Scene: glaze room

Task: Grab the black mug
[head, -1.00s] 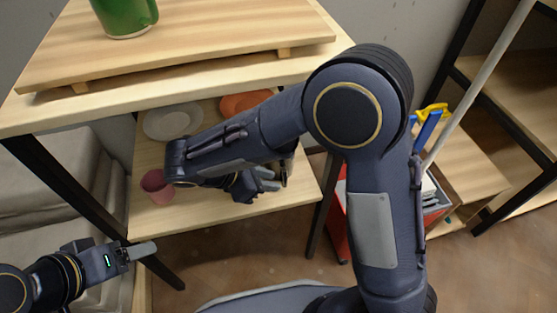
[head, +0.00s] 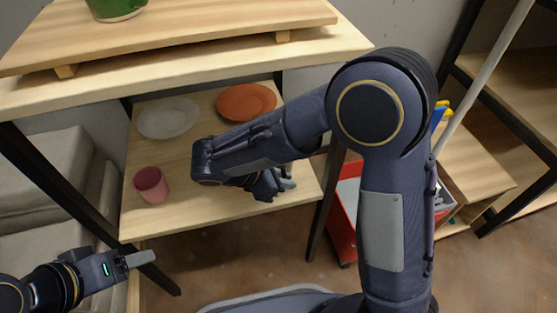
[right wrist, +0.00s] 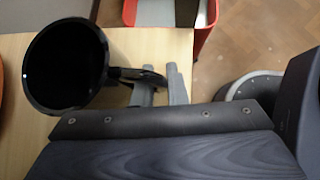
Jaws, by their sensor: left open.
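The black mug (right wrist: 66,65) stands on the wooden shelf in the right wrist view, its dark opening facing the camera and its handle (right wrist: 138,75) pointing right. In the head view I cannot make it out; my right arm covers that part of the shelf. My right gripper (right wrist: 160,88) is at the handle, its grey fingers a little apart. The handle's end reaches the gap between them; I cannot tell whether they press on it. The right gripper also shows low over the shelf in the head view (head: 284,181). My left gripper (head: 130,261) is open and empty, left of the shelf.
On the lower shelf (head: 235,210) are a pink cup (head: 151,185), a white plate (head: 168,118) and an orange plate (head: 246,102). A green mug (head: 117,8) stands on the board above. A red bin (head: 345,215) is right of the shelf. The upper tabletop overhangs the lower shelf.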

